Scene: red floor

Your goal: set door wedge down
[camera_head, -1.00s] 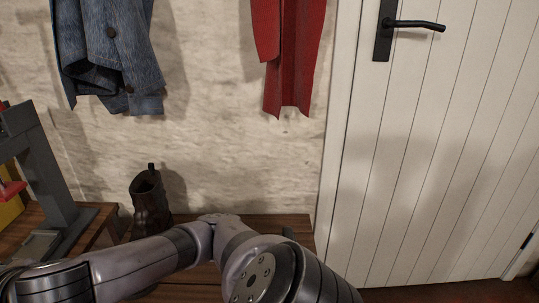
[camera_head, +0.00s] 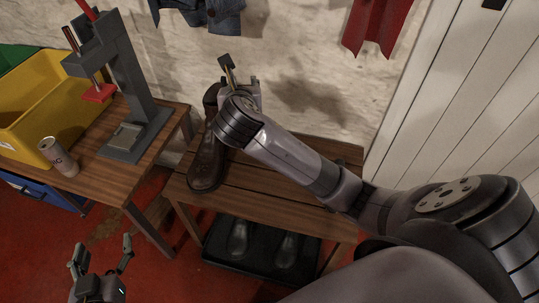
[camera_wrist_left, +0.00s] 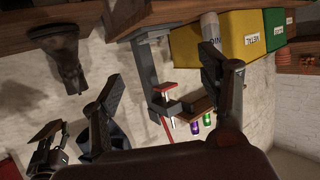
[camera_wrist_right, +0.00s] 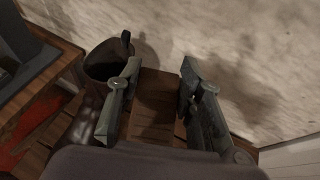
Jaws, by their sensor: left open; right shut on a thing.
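The door wedge (camera_head: 229,75) is a brown wooden piece held in my right gripper (camera_head: 240,82), raised above the back of the slatted bench (camera_head: 285,165) near the wall. In the right wrist view, the wedge (camera_wrist_right: 158,88) sits between the two fingers of my right gripper (camera_wrist_right: 158,85). In the left wrist view, the wedge (camera_wrist_left: 44,133) shows as a flat, tapered brown shape at the lower left. My left gripper (camera_head: 102,247) is open and empty, low over the red floor in front of the workbench.
A dark boot (camera_head: 206,165) stands on the bench's left end, close to my right gripper. More footwear (camera_head: 287,250) sits on a black tray below. The workbench at left holds a grey press (camera_head: 135,95), a can (camera_head: 58,158) and a yellow bin (camera_head: 40,110). A white door (camera_head: 440,110) is at right.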

